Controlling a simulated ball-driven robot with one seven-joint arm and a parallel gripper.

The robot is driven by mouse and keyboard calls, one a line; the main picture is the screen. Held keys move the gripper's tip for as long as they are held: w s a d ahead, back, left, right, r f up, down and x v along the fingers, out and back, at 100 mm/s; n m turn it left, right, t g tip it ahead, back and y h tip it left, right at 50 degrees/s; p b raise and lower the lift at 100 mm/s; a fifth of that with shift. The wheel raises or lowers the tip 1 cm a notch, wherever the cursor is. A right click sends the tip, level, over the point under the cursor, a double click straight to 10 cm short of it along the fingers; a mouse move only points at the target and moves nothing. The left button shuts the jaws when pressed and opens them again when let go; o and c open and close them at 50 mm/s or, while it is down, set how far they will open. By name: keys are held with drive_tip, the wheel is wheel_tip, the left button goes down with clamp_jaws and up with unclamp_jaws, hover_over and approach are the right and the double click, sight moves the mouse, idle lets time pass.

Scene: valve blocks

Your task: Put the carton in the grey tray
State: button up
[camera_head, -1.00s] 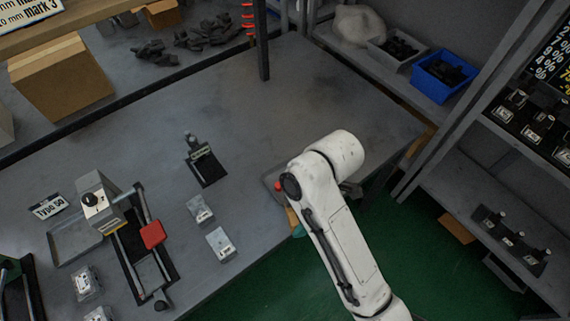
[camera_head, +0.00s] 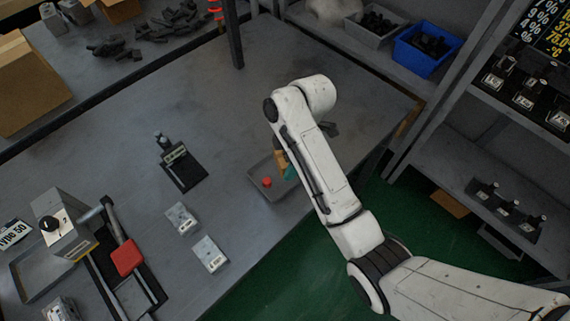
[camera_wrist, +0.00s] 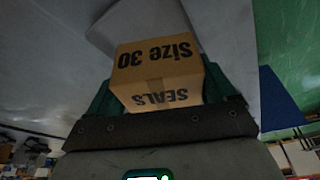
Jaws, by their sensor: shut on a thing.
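The carton (camera_wrist: 158,72) is a small brown box marked "Size 30" and "SEALS". In the wrist view it sits between the green fingers of my gripper (camera_wrist: 160,88), which is shut on it. In the head view the carton (camera_head: 281,160) shows as a brown patch beside my white arm, with a green finger of my gripper (camera_head: 287,170) next to it. The grey tray (camera_head: 272,192) lies on the bench below, with a small red object (camera_head: 267,182) in it. My arm hides the tray's right part. I cannot tell whether the carton touches the tray.
A black stand (camera_head: 182,168) and two pale blocks (camera_head: 210,254) are left of the tray. A device with a red part (camera_head: 127,257) stands at lower left. A blue bin (camera_head: 427,50) is on the back shelf.

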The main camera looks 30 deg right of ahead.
drive_tip(key=shift+w+d+f, duration=0.25)
drive_tip(key=shift+w+f, duration=0.15)
drive_tip(key=shift+f, duration=0.15)
drive_tip(key=shift+w+d+f, duration=0.25)
drive_tip(key=shift+w+f, duration=0.1)
drive_tip(key=shift+f, duration=0.2)
drive_tip(key=shift+f+p, duration=0.35)
drive_tip(key=shift+f, duration=1.05)
drive_tip(key=shift+f, duration=0.1)
drive_tip(key=o, duration=0.8)
drive_tip(key=p+v, duration=0.2)
drive_tip(key=v, duration=1)
drive_tip(key=shift+a, duration=0.1)
